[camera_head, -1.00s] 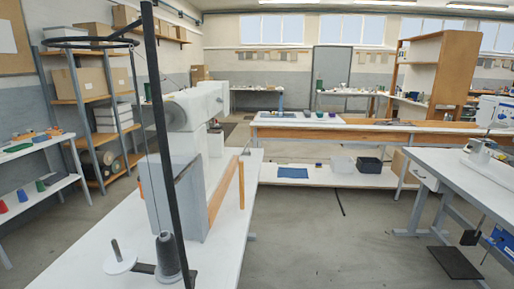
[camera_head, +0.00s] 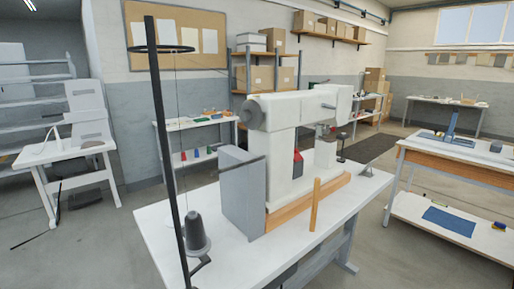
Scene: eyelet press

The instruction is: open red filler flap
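A white machine (camera_head: 284,150) with a wooden base stands on a white table (camera_head: 170,232), with a grey box-shaped part (camera_head: 241,190) on its near left side. A small red part (camera_head: 298,163) shows at the machine's column, under its arm. It is partly hidden, and I cannot tell whether it is the filler flap or whether it is open. Neither of my grippers is in view.
A dark thread stand (camera_head: 165,130) with a grey cone (camera_head: 195,236) rises at the table's near left. A wooden post (camera_head: 315,205) stands at the machine's front. Another table (camera_head: 452,160) is at right, with grey floor between.

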